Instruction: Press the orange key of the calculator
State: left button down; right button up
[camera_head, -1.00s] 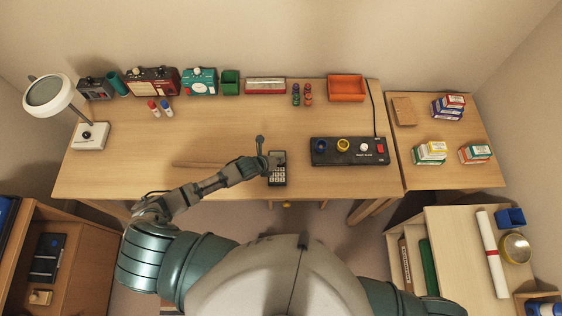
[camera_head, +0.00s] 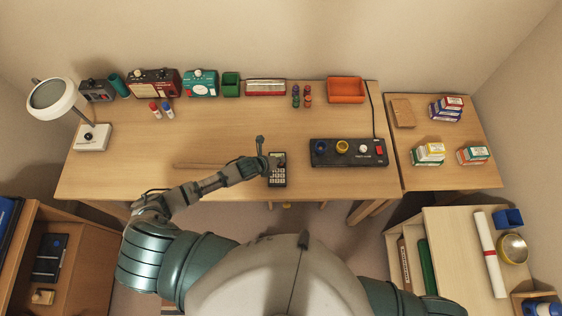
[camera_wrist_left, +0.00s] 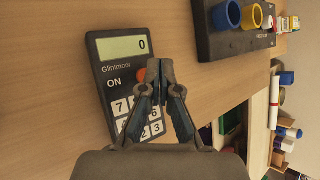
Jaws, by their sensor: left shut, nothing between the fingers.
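The calculator (camera_head: 277,180) lies near the front edge of the desk (camera_head: 225,130), dark with light keys. In the left wrist view the calculator (camera_wrist_left: 104,75) shows its display reading 0, the ON marking and number keys. My left gripper (camera_head: 268,163) is shut and empty, over the upper part of the calculator. In the left wrist view my left gripper (camera_wrist_left: 160,70) has its fingertips together beside the orange key; I cannot tell whether they touch the calculator. My right gripper is not in view.
A black control box (camera_head: 348,152) with coloured knobs stands right of the calculator. A lamp (camera_head: 90,137), several devices and an orange tray (camera_head: 346,90) stand farther back. The desk between them is mostly clear.

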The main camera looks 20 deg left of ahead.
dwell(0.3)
pick_arm(q)
notch_tip(320, 180, up, 5)
jog(key=p, duration=0.5)
jog(key=shift+r, duration=0.1)
dwell(0.3)
